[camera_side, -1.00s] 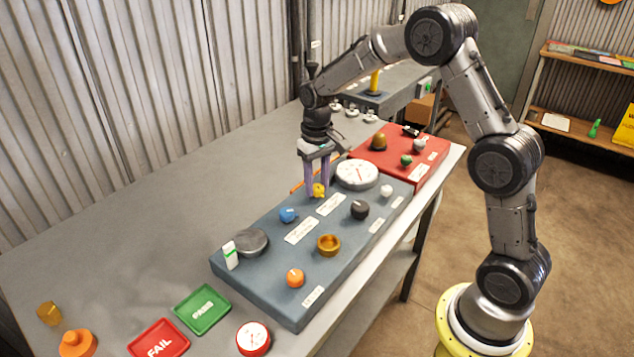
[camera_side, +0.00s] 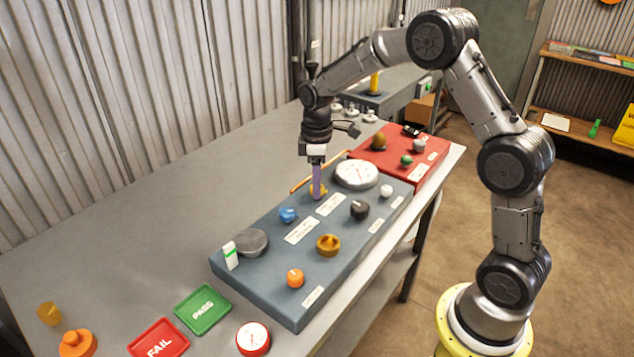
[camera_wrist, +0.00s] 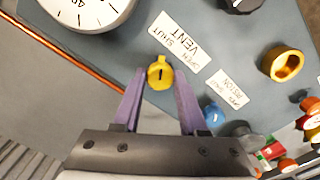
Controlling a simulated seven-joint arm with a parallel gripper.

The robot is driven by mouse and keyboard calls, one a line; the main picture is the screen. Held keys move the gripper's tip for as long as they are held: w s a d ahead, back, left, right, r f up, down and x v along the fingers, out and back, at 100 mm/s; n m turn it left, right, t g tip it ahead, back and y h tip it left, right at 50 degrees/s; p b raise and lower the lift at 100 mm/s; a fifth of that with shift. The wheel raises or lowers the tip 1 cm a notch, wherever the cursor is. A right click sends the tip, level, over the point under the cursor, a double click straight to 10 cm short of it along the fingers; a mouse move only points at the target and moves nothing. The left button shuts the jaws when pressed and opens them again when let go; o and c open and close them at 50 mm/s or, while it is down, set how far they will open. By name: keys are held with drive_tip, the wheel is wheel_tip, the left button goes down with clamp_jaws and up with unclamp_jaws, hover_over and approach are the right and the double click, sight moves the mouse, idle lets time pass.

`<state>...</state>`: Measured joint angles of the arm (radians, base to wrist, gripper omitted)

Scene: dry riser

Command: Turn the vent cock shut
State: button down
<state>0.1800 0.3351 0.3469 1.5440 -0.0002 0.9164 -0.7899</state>
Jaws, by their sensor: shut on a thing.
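The vent cock is a small yellow knob (camera_wrist: 160,74) with a dark mark on its top, on the blue-grey panel (camera_side: 262,290). In the wrist view it sits at the tips of my two purple fingers, its narrow nub towards the top of the picture. The white VENT label (camera_wrist: 180,42), with the words SHUT and OPEN, lies just beyond it. My gripper (camera_side: 317,194) points straight down and is shut on the knob. In the side view the fingers line up and hide most of the knob.
On the panel are a white dial gauge (camera_side: 357,174), a blue knob (camera_side: 288,214), a black knob (camera_side: 359,209), a brass ring-shaped fitting (camera_side: 328,246) and an orange knob (camera_side: 295,278). A copper-coloured rod (camera_side: 303,186) lies behind. A red panel (camera_side: 428,164) stands at the right.

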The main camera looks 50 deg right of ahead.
drive_tip(key=shift+r+n, duration=0.1)
drive_tip(key=shift+n, duration=0.9)
drive_tip(key=shift+c, duration=2.2)
unclamp_jaws()
wheel_tip(320, 180, up, 14)
